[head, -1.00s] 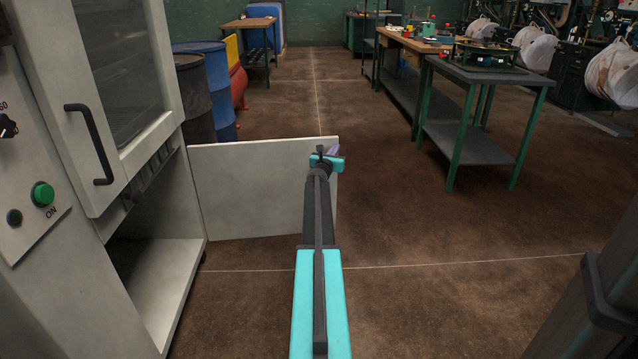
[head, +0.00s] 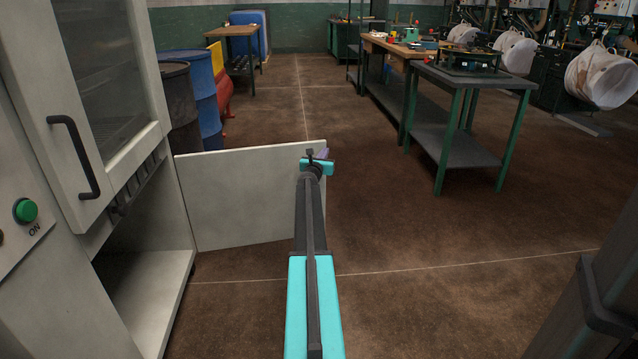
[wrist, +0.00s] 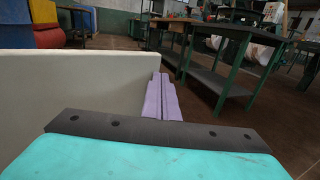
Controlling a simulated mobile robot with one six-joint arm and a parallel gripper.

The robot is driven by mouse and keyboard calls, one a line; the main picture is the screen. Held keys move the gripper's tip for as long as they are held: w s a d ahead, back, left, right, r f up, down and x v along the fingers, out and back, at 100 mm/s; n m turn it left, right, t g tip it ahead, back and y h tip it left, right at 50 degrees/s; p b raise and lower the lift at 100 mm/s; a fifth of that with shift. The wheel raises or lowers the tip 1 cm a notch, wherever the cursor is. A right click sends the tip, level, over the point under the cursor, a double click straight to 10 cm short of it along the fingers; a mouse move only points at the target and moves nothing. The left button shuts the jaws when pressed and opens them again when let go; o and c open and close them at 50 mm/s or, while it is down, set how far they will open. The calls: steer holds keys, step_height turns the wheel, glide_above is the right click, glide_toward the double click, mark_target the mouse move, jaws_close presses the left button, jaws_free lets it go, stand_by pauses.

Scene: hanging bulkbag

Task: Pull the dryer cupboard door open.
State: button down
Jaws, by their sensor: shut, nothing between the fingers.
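The dryer cupboard door (head: 240,198) is a pale panel on the lower part of the dryer (head: 185,262). It stands swung wide open, out from the cabinet, and the cupboard's inside shows at the left. My gripper (head: 322,155) is at the door's free upper corner. In the wrist view the purple fingers (wrist: 161,98) are together, beside the door's free edge, with nothing seen between them. The door panel (wrist: 75,95) fills the left of that view. Whether the fingers touch the door cannot be told. Any handle on this door is hidden.
The dryer's upper glazed door (head: 100,90) with a black handle (head: 74,157) is shut. Dark and blue drums (head: 203,95) stand behind the open door. A green-legged table (head: 470,120) stands at the right. The floor between is clear.

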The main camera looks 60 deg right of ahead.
steer(key=shift+a, duration=0.1)
steer(key=s+a, duration=0.9)
steer(key=s, duration=0.1)
steer(key=shift+a+p, duration=0.35)
steer(key=shift+p, duration=0.1)
stand_by(0.7)
steer(key=shift+w+r, duration=0.1)
